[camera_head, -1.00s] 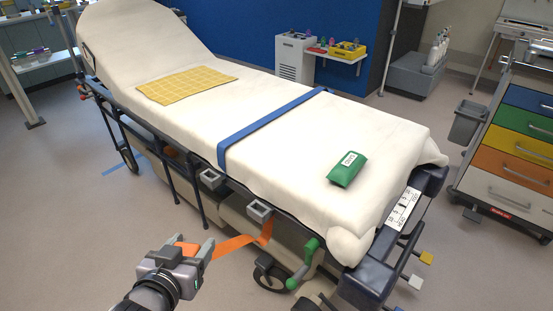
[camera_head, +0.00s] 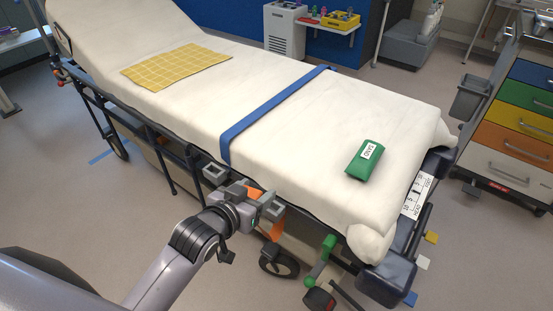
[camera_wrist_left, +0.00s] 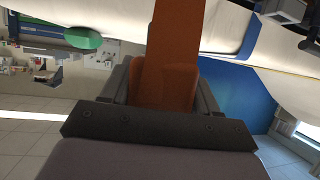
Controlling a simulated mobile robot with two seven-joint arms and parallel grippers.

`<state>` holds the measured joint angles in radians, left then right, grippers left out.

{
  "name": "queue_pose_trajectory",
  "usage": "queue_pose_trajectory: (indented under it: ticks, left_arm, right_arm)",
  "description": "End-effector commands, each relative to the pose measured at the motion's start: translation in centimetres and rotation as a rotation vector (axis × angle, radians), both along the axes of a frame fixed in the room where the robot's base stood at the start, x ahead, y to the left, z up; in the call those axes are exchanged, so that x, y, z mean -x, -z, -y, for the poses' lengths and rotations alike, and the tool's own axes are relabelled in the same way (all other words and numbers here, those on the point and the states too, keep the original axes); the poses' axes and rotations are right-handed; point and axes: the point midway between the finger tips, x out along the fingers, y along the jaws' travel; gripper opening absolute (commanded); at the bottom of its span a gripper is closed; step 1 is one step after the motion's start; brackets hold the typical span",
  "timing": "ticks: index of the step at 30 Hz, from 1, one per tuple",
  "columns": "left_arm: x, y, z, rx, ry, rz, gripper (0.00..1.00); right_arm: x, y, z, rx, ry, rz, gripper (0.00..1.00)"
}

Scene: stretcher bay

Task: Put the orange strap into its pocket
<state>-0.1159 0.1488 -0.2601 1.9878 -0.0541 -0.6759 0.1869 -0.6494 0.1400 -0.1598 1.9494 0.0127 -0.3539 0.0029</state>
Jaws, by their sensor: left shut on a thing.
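My left gripper (camera_head: 262,202) is shut on the orange strap (camera_head: 253,194), at the near side of the stretcher. In the left wrist view the strap (camera_wrist_left: 172,50) runs up from between the two fingers (camera_wrist_left: 165,95). In the head view part of the strap hangs below the gripper. A grey square pocket (camera_head: 214,174) on the stretcher's side rail shows to the left of the gripper. The second grey pocket is at the gripper and largely covered by it; I cannot tell whether the strap touches or enters it. My right gripper is not in view.
The stretcher's white mattress (camera_head: 310,165) carries a blue strap (camera_head: 270,118), a yellow checked cloth (camera_head: 178,65) and a green pack (camera_head: 368,162). A green-handled lever (camera_head: 322,258) and a wheel stand right of the gripper.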

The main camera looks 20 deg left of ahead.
Motion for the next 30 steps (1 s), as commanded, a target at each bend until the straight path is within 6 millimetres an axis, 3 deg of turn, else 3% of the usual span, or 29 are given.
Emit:
queue_pose_trajectory:
  ticks: [3,10,20,30]
  left_arm:
    - [-3.6,-0.3,1.2,-0.004,0.072,0.005,0.2]
    - [-7.8,-0.7,2.1,-0.006,0.146,0.01,0.2]
    - [-8.7,-0.2,2.2,-0.004,0.16,0.012,0.2]
    - [-8.7,2.0,2.2,-0.004,0.159,0.011,0.2]
  right_arm:
    - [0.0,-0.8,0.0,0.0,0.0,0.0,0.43]
    - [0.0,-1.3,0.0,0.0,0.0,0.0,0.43]
    - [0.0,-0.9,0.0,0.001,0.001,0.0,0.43]
    - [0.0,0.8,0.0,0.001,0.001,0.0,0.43]
